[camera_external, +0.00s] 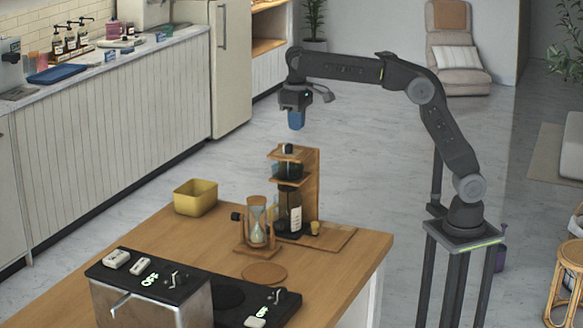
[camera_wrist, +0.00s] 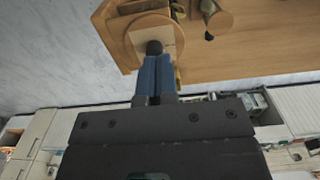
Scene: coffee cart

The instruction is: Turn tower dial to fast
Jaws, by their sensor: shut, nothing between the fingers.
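The wooden drip tower (camera_external: 311,185) stands on the table, with dark glass vessels on its shelves. A small black knob (camera_external: 287,148) sits at its top and appears to be the dial; its setting is too small to read. In the wrist view the dark knob (camera_wrist: 154,47) shows just beyond my fingertips. My gripper (camera_external: 296,126) has blue fingers, pointing down, and hangs above the tower top with a visible gap. In the wrist view its fingers (camera_wrist: 154,60) are pressed together with nothing between them, covering part of the tower.
An hourglass in a wooden stand (camera_external: 257,246) is close to the tower's left. A yellow bin (camera_external: 195,199) stands at the table's far left. A stove-like box (camera_external: 150,300) with knobs and "OFF" labels is at the front. Air around my gripper is clear.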

